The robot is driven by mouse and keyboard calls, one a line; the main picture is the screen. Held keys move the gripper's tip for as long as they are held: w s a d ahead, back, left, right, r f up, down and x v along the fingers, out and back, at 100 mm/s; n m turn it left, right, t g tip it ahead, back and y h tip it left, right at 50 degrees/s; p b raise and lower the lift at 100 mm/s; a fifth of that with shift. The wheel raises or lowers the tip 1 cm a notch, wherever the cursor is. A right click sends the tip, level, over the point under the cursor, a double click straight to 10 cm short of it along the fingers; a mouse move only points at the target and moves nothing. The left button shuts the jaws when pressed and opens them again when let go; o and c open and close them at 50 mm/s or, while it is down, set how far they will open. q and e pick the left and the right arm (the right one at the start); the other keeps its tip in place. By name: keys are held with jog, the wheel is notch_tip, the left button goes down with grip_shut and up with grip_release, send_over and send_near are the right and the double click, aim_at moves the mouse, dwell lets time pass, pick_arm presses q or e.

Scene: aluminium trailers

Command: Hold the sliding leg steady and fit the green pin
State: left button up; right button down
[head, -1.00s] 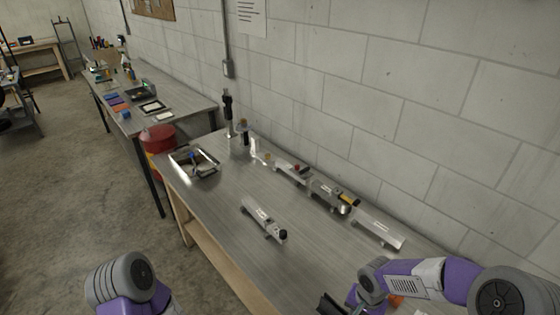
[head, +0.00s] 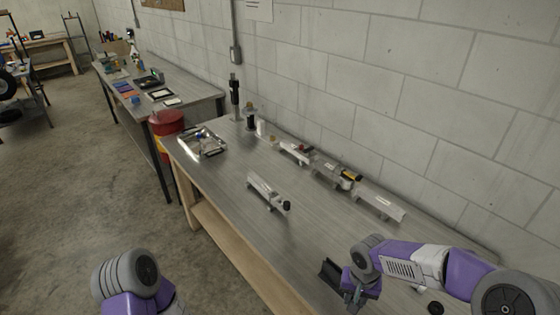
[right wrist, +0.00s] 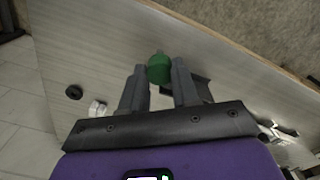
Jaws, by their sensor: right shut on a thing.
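My right gripper (right wrist: 158,80) is shut on the green pin (right wrist: 158,67), whose rounded green body shows between the fingertips in the right wrist view. In the head view this gripper (head: 350,290) is over the near right part of the metal table, and the pin cannot be made out there. An aluminium bar with a dark knob (head: 265,190), which looks like the sliding leg, lies mid-table, apart from and beyond the right gripper. My left arm shows at the bottom left of the head view, but its gripper is out of view.
A row of aluminium parts (head: 378,203) lies along the wall side of the table. A metal tray (head: 222,151) sits at the far left end, near an upright black tool (head: 235,98). A black round piece (right wrist: 74,92) lies on the table.

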pick_arm(q)
notch_tip(320, 180, down, 7)
jog(key=b, duration=0.5)
jog(key=shift+r, duration=0.15)
pick_arm(e)
jog(key=w+a+f+n, duration=0.2)
jog(key=n, duration=0.1)
jog(key=shift+a, duration=0.4)
pick_arm(q)
jog(key=shift+w, duration=0.1)
